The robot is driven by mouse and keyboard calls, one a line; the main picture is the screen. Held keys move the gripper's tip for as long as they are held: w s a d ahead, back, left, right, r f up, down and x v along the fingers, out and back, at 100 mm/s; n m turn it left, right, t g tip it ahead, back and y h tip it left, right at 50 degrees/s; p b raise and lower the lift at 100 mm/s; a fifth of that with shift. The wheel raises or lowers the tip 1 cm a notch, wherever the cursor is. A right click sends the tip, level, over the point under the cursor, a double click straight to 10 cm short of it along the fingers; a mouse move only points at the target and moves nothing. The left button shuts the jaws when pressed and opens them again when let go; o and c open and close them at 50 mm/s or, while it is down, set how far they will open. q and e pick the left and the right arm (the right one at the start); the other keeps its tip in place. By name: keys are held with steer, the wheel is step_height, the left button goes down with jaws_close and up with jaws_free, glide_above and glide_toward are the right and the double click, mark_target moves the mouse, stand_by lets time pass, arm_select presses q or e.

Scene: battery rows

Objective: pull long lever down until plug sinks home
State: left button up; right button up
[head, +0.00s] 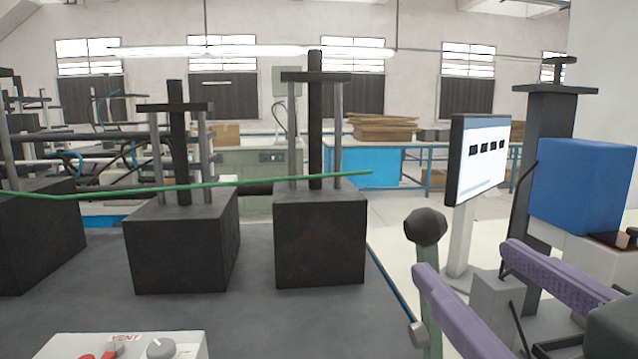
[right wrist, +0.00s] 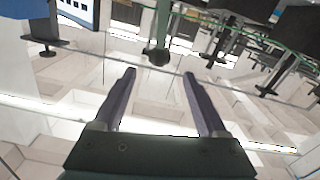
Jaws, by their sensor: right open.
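The long lever shows in the head view with a dark faceted knob (head: 426,227) on top of a green shaft (head: 430,290), standing upright. In the right wrist view the knob (right wrist: 159,57) lies just beyond the fingertips, between their lines. My right gripper (head: 468,258) has two purple fingers spread apart and empty. In the head view its left fingertip overlaps the shaft below the knob; contact cannot be told. It also shows in the right wrist view (right wrist: 159,75). I cannot tell which part is the plug. My left gripper is out of view.
Dark battery blocks (head: 320,240) with posts stand on a grey surface (head: 250,325). A green cable (head: 230,182) crosses them. A white control box (head: 130,346) sits at front left. A monitor (head: 480,160) and a blue box (head: 583,185) stand to the right.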

mark_target(434, 234)
steer(key=w+p, duration=0.1)
steer(key=w, duration=0.8)
steer(key=shift+w+a+p, duration=0.1)
steer(key=shift+w+p, duration=0.2)
jaws_close()
stand_by(1.1)
